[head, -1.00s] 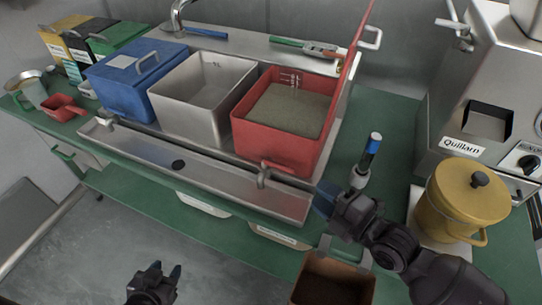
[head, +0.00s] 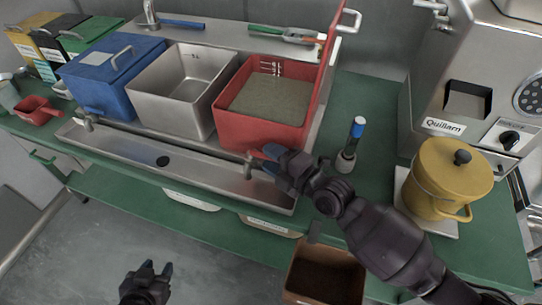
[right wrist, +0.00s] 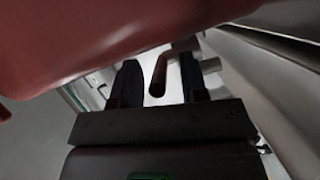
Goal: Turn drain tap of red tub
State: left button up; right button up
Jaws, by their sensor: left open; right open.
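The red tub (head: 262,130) stands at the right end of the metal sink tray, full of a grey-green material, with its red lid tipped up at the right. Its drain tap (head: 249,165) is low on the front. My right gripper (head: 270,158) is open at the tap, just below the tub's front wall. In the right wrist view the tap's red handle (right wrist: 159,76) lies between the two open fingers (right wrist: 160,88), with no clear contact. The tub (right wrist: 110,35) fills the upper left there. My left gripper (head: 152,271) is open and empty, low in front of the bench.
The metal drip tray (head: 130,153) runs along the bench front. An empty steel tub (head: 180,105) and a blue tub (head: 110,75) stand left of the red one. A blue-capped bottle (head: 349,145), yellow pot (head: 445,180) and grinder (head: 470,95) stand right. A brown bin (head: 322,270) is below.

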jog(key=shift+w+a, duration=0.15)
grip_shut()
dwell(0.4)
